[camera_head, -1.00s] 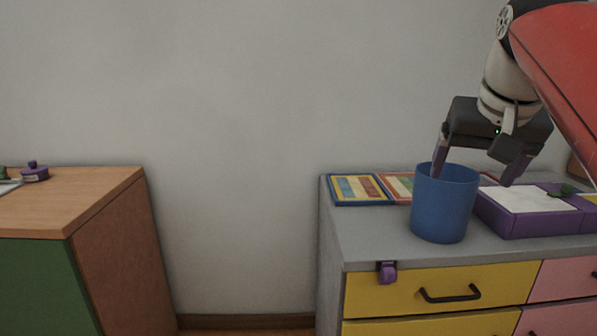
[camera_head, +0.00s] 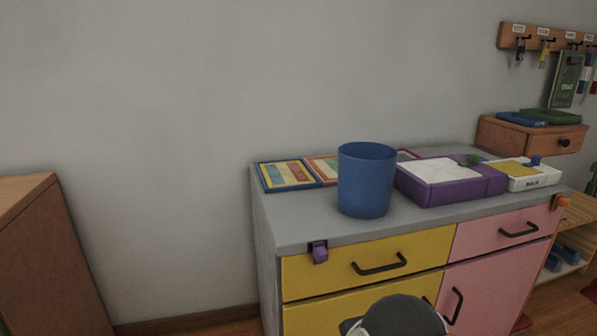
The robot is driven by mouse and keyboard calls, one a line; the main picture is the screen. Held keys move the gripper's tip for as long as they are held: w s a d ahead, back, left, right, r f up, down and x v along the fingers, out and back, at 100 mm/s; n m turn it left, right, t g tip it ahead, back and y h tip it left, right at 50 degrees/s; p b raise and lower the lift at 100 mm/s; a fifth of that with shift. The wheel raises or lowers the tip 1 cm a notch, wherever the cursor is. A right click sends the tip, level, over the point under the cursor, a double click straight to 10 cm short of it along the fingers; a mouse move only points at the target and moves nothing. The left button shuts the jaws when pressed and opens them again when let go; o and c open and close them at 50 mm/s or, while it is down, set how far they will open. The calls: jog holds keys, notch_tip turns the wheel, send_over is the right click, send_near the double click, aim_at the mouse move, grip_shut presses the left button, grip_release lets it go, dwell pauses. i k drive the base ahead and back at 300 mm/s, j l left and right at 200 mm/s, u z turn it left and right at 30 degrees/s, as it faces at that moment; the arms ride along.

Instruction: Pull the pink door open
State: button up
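The pink door (camera_head: 492,290) is in the lower right of the grey-topped cabinet, below a pink drawer (camera_head: 490,236). It looks shut, flush with the front. Its black upright handle (camera_head: 457,304) is near its left edge. The bottom of the door is cut off by the picture edge. A dark rounded part of my arm with a white edge shows at the bottom centre, in front of the lower yellow drawer. My gripper's fingers are not in view.
On the cabinet top (camera_head: 290,222) stand a blue cup (camera_head: 366,182), a purple box (camera_head: 450,190) and a white box (camera_head: 530,180). A purple clip (camera_head: 319,252) and an orange clip (camera_head: 560,202) are on its front edge. A brown cabinet (camera_head: 40,260) stands left, across a gap.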

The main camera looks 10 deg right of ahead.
aim_at(485, 295)
jog(key=z, duration=1.7)
